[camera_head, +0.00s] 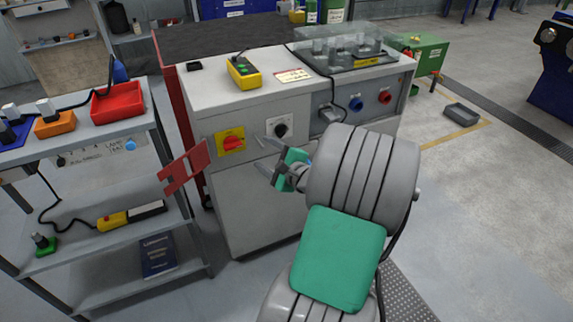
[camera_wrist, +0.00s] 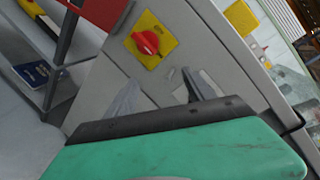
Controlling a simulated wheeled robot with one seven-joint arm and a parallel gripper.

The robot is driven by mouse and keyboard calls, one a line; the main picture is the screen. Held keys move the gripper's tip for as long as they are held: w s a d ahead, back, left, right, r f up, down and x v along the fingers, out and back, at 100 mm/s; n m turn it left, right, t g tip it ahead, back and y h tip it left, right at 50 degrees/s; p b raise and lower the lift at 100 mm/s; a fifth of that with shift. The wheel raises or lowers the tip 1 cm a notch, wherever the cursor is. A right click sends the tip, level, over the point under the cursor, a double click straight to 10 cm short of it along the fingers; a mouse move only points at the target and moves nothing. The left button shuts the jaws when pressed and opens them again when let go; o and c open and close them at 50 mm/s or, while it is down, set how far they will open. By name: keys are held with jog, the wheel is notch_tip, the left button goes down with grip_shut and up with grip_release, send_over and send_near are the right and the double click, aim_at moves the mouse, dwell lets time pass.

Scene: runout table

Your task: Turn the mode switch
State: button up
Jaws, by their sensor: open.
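A black rotary knob (camera_head: 280,130) on a white plate sits on the grey cabinet's front; it looks like the mode switch, but its label is unreadable. A red rotary handle on a yellow plate (camera_head: 231,142) is to its left, and also shows in the wrist view (camera_wrist: 147,42). My gripper (camera_head: 261,155) is open and empty in front of the cabinet, just below and left of the black knob. In the wrist view the fingers (camera_wrist: 160,94) are spread apart. The right finger partly covers a pale plate there, so the knob is not clear. I see no contact.
The grey cabinet (camera_head: 240,205) carries a yellow pendant (camera_head: 243,72) on top. Red (camera_head: 385,97) and blue (camera_head: 356,104) knobs are to the right. A red bracket (camera_head: 184,167) juts out at left, near a shelf rack (camera_head: 80,145).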

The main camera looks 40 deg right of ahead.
aim_at(284, 134)
jog(key=s+d+f+m+t+h+b, duration=0.1)
jog(key=s+d+m+h, duration=0.3)
jog(key=d+m, duration=0.3)
jog(key=shift+n+t, duration=0.3)
jog(key=x, duration=0.3)
jog(key=d+x, duration=0.1)
jog(key=x, duration=0.3)
jog(key=shift+w+d+r+b, duration=0.1)
jog(key=shift+b, duration=0.25)
jog(key=shift+c, duration=0.5)
grip_shut()
